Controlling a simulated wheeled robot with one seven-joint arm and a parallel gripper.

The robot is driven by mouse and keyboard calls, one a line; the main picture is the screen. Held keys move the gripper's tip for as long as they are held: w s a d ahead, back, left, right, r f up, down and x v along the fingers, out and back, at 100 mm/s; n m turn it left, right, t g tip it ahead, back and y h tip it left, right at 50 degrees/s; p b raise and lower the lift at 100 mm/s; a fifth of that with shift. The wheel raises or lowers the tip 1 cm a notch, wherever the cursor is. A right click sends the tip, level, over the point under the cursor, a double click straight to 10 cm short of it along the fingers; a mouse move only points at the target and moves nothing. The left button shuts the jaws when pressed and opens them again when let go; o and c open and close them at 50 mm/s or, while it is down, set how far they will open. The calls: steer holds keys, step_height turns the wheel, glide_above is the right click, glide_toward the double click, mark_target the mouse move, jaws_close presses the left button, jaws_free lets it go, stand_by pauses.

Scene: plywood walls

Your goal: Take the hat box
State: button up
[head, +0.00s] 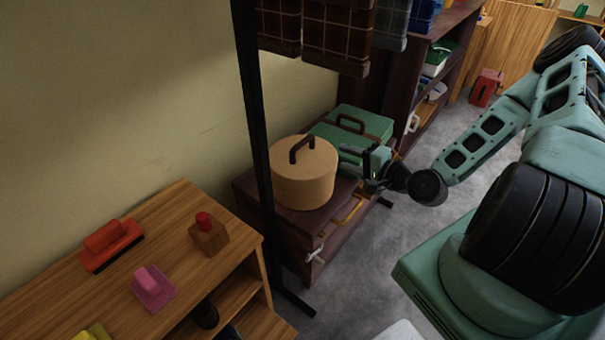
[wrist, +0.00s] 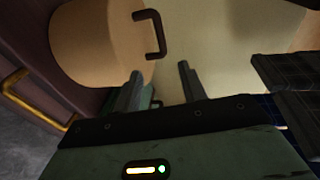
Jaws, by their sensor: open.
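The hat box (head: 303,185) is a round tan box with a dark arched handle (head: 301,147) on its lid. It stands upright on a low dark red cabinet (head: 280,218). My gripper (head: 368,187) is at the right side of the hat box in the head view, in front of a green case. In the wrist view, the hat box (wrist: 100,45) is at the upper left, with its handle (wrist: 150,33) beyond the fingertips. My gripper (wrist: 160,80) is open, with nothing between its fingers. It appears apart from the handle.
A green case (head: 350,128) with a brown handle sits behind the hat box on the cabinet. A black upright post (head: 254,120) stands just left of the box. Plaid clothes (head: 338,35) hang above. A wooden shelf unit (head: 165,245) holding stamp-like blocks is at lower left.

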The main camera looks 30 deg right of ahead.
glide_toward(305, 144)
steer(key=w, duration=0.2)
steer(key=shift+w+f+b, duration=0.35)
steer(key=shift+w+f, duration=0.05)
steer(key=shift+a+b+x, duration=0.15)
steer(key=shift+b+x, duration=0.05)
steer(key=shift+x, duration=1.25)
steer(key=shift+a+b+x, duration=0.15)
steer(key=shift+x, duration=1.35)
steer(key=shift+r, duration=0.15)
steer(key=shift+c, duration=0.2)
jaws_close()
